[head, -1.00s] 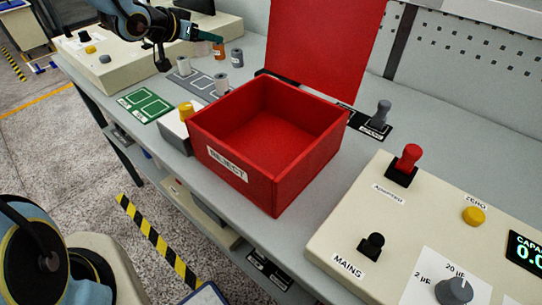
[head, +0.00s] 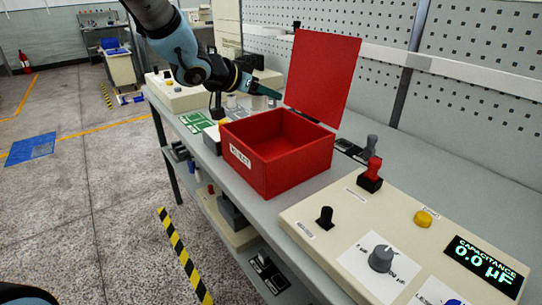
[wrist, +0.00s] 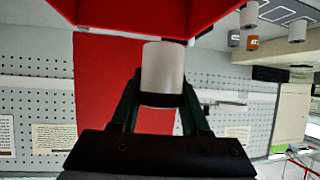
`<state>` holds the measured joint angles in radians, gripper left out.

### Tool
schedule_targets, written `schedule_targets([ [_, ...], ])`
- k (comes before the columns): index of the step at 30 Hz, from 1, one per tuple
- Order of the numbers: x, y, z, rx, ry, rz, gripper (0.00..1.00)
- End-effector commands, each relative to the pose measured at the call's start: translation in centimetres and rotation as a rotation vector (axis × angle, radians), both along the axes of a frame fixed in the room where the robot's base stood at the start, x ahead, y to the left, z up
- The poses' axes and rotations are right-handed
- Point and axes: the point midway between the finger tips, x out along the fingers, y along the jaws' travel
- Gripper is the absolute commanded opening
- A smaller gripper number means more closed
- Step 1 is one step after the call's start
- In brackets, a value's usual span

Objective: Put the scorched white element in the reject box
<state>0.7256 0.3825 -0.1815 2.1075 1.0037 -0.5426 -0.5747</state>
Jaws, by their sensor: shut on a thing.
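My gripper (head: 270,93) is at the left edge of the raised red lid, above the back of the reject box. In the wrist view, my gripper (wrist: 162,85) is shut on a whitish cylindrical element (wrist: 162,65) with a dark band at its end near the jaws. I cannot make out the held element in the head view. The open reject box (head: 290,172) is red with a white REJECT label. Its visible inside looks empty. The box wall (wrist: 130,18) also shows along the top of the wrist view, close to the element.
The upright red lid (head: 325,75) stands behind the box. A cream panel (head: 335,225) with knobs and a capacitance display is at the front right.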

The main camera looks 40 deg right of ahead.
Motion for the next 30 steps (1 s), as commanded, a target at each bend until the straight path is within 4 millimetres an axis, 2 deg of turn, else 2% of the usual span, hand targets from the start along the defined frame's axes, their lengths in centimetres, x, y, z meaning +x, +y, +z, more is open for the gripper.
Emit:
schedule_targets([
  [1, -0.1, 0.0, -1.3, 0.005, 0.004, -0.002, 0.0],
  [6, -0.1, 0.0, -4.3, 0.005, 0.003, 0.0, 0.0],
  [13, -0.1, 0.0, -6.0, 0.003, 0.001, -0.001, 0.0],
  [18, -0.1, 0.0, -8.4, 0.005, 0.003, -0.001, 0.0],
  [21, 0.0, 0.0, -9.1, 0.003, 0.001, 0.0, 0.0],
  [30, 0.0, 0.0, -9.3, 0.002, 0.0, 0.001, 0.0],
])
